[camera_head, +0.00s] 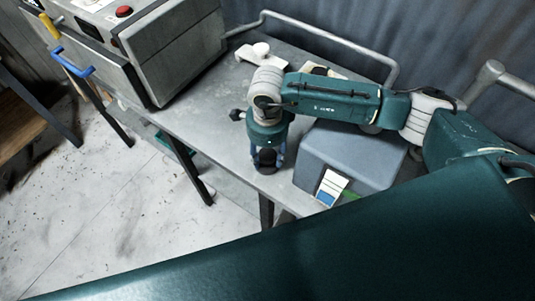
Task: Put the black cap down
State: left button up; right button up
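My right gripper (267,163) points down over the front edge of the grey metal table (225,118). Its bluish fingers stand on both sides of a small dark round thing, which looks like the black cap (266,157). The cap sits between the fingers, and the gripper seems closed on it. The gap between the cap and the tabletop is hard to judge from above. My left gripper is not in view.
A blue-grey box (350,155) stands close right of the gripper, with a white and blue card (331,187) at its front. A grey machine (165,45) with a red button stands at the left. A white object (260,54) lies behind. Bare tabletop lies left of the gripper.

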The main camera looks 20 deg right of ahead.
aim_at(267, 154)
jog(key=shift+o, duration=0.6)
jog(key=shift+r, duration=0.1)
jog(key=shift+r+p, duration=0.2)
jog(key=shift+p, duration=0.1)
notch_tip(267, 154, up, 12)
jog(key=b, duration=0.3)
jog(key=shift+f+b, duration=0.15)
jog(key=shift+b, duration=0.15)
